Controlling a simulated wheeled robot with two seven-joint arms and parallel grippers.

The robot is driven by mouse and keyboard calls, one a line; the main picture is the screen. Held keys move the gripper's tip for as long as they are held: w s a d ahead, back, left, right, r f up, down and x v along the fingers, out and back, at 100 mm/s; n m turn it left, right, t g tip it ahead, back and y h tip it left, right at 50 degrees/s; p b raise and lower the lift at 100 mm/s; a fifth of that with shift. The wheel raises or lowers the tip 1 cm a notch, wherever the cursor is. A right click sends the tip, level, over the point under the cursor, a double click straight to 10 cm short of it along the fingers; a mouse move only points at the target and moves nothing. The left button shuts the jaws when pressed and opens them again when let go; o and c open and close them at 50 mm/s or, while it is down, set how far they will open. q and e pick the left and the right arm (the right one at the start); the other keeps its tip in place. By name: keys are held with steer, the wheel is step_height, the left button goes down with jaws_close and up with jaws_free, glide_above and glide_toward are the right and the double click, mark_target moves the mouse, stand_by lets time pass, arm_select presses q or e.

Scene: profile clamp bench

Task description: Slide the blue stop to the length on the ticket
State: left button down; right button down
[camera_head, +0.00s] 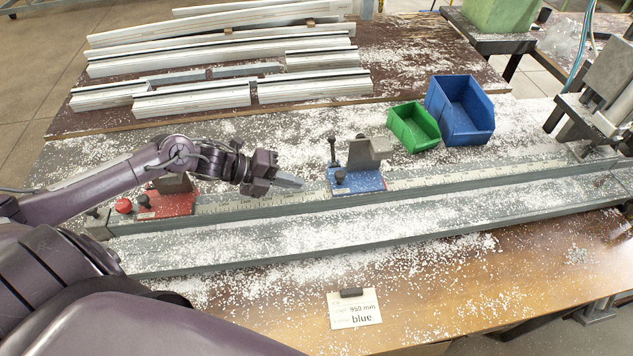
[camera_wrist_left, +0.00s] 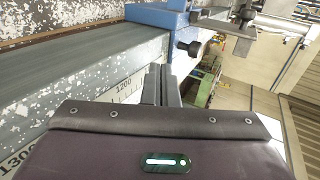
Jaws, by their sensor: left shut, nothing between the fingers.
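The blue stop (camera_head: 358,182) sits on the long grey rail (camera_head: 250,212), with a grey metal block and a dark upright knob on it. It also shows at the top of the left wrist view (camera_wrist_left: 155,16). The white ticket (camera_head: 354,312) lies on the bench's front and reads 950 mm, blue. My left gripper (camera_head: 290,181) is shut and empty, just left of the blue stop over the rail's scale; whether it touches the stop is unclear. Its fingers show in the left wrist view (camera_wrist_left: 161,84), near scale marks 1200 and 1300. My right gripper is out of view.
A red stop (camera_head: 170,205) sits at the rail's left end. Green (camera_head: 414,128) and blue (camera_head: 461,108) bins stand behind the rail. Pale profiles (camera_head: 205,97) lie at the back. A metal machine (camera_head: 600,95) stands at the right. White chips cover the bench.

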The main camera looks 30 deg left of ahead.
mark_target(332, 184)
arm_select(q)
steer(key=w+d, duration=0.1)
steer(key=w+d+p, duration=0.1)
steer(key=d, duration=0.1)
steer(key=w+d+f+p, duration=0.1)
steer(key=shift+w+d, duration=0.3)
steer(key=shift+d, duration=0.05)
steer(key=shift+f, duration=0.1)
steer(key=shift+w+d+f+b, duration=0.1)
steer(key=shift+b, duration=0.3)
steer(key=shift+w+d+b, duration=0.2)
steer(key=shift+d+b, duration=0.1)
steer(key=shift+b, duration=0.15)
steer(key=shift+a, duration=0.15)
